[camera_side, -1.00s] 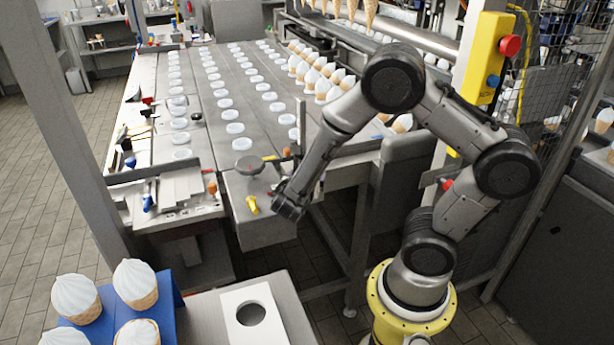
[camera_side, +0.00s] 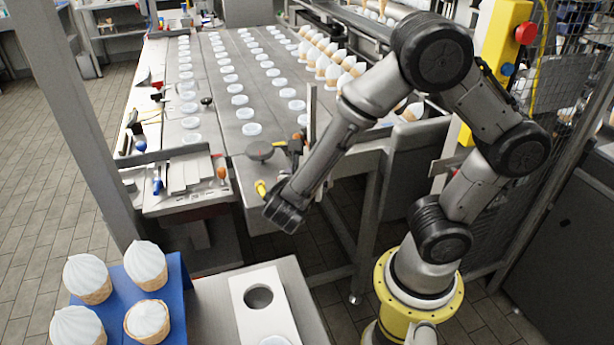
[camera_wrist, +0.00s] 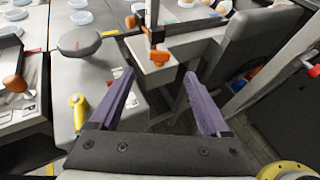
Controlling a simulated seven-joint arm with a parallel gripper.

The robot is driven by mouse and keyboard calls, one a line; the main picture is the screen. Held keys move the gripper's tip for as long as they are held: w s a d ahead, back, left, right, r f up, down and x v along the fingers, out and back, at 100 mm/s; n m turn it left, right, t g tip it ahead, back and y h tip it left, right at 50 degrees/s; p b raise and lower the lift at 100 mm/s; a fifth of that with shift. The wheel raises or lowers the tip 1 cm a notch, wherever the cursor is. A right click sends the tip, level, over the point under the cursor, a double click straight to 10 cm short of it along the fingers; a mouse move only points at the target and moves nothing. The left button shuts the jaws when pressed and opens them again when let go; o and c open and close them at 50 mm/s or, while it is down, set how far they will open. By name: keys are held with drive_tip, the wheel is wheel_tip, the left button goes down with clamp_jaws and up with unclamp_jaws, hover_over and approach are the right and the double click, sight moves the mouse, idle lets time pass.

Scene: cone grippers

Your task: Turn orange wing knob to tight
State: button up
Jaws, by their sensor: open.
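The orange wing knob (camera_wrist: 159,57) sits at the foot of an upright post on the machine's corner, ahead of my gripper in the wrist view. In the picture the knob lies between and just beyond the fingertips. Its distance is hard to judge, and no contact shows. In the side view my gripper (camera_side: 285,212) hangs off the machine's front corner.
A grey round handwheel (camera_wrist: 78,40) and a yellow handle (camera_wrist: 79,108) lie left of my gripper. Another orange handle (camera_wrist: 14,85) is farther left. The upright post (camera_side: 311,110) stands close to my forearm. A white plate with a hole (camera_side: 280,308) lies in front.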

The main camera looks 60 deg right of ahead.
drive_tip(key=shift+v, duration=1.75)
